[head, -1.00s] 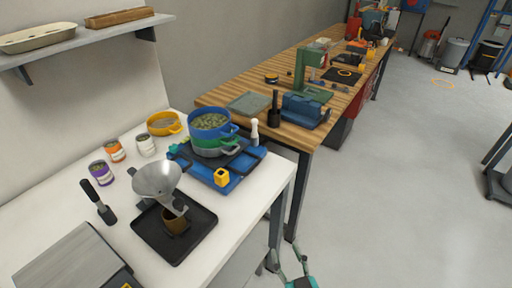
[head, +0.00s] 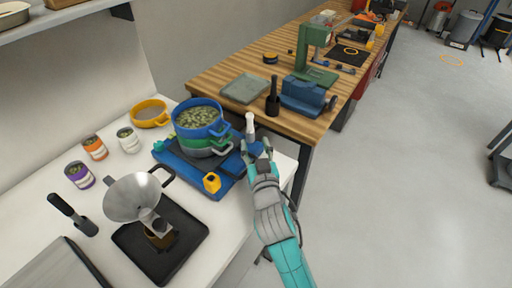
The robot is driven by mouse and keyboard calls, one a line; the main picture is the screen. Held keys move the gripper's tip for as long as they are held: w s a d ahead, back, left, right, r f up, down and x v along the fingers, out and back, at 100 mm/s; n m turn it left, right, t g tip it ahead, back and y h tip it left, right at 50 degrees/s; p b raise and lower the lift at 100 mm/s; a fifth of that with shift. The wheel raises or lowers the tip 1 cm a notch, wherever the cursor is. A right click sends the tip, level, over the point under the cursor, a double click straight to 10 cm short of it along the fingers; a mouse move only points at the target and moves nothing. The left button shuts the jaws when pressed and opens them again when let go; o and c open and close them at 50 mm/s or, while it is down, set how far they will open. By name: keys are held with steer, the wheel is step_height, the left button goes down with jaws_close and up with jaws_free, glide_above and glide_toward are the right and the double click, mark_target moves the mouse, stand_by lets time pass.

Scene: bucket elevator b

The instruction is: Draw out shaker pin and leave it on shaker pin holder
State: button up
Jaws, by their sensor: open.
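A white-topped upright peg (head: 250,123), which looks like the shaker pin, stands at the right side of the blue shaker base (head: 218,188). Its lower part is hidden behind my gripper. My gripper (head: 257,148) is open, just in front of and below the white top. I cannot tell whether it touches the peg. Stacked blue, green and grey sieve pans (head: 200,112) with green pieces in the top one sit on the base. A small yellow block (head: 211,183) is at the base's front edge. I cannot tell which thing is the shaker pin holder.
A metal funnel (head: 135,196) stands over a black tray (head: 190,232). Cans, a yellow pan (head: 150,113) and a black-handled tool (head: 72,212) are on the white table. The wooden bench (head: 222,78) behind carries a blue vise (head: 303,97).

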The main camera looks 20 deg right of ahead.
mark_target(251, 127)
steer(key=w, duration=0.3)
steer(key=w+d, duration=0.1)
steer(key=w, duration=0.5)
steer(key=shift+w+d, duration=0.15)
steer(key=shift+d, duration=0.1)
jaws_close()
